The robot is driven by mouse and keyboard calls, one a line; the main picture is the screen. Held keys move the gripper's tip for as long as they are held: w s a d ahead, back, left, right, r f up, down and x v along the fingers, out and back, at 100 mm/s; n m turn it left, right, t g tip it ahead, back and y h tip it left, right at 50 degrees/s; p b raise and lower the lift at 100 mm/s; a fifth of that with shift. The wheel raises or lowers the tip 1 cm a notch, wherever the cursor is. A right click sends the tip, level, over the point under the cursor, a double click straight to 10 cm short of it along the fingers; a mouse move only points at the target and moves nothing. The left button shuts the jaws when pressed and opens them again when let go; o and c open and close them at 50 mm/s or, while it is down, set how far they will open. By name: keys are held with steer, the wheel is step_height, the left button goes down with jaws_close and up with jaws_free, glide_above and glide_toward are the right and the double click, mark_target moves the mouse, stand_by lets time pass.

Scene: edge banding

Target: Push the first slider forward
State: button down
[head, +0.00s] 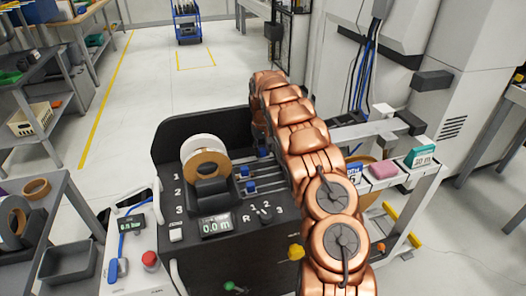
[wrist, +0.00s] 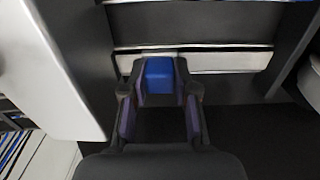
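In the wrist view, a small blue slider knob (wrist: 158,75) sits between the two fingertips of my gripper (wrist: 158,82). The fingers are close on both sides of the knob, with no clear gap. A pale rail (wrist: 220,60) runs across behind the knob. My arm hides most of my gripper there, and the rails' right ends.
A white and brown tape roll (head: 206,160) stands on the panel beside the sliders. A display (head: 216,225) and a red button (head: 149,260) are nearer. A side rack at right holds a pink block (head: 382,170) and a teal box (head: 420,157). In the wrist view, a white wall (wrist: 60,70) stands close at left.

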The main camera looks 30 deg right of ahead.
mark_target(263, 149)
steer(key=c, duration=1.2)
jaws_free()
steer(key=shift+s+d, duration=0.15)
steer(key=shift+d, duration=0.15)
steer(key=shift+o, duration=0.2)
step_height(263, 149, up, 12)
steer(key=shift+a, duration=0.1)
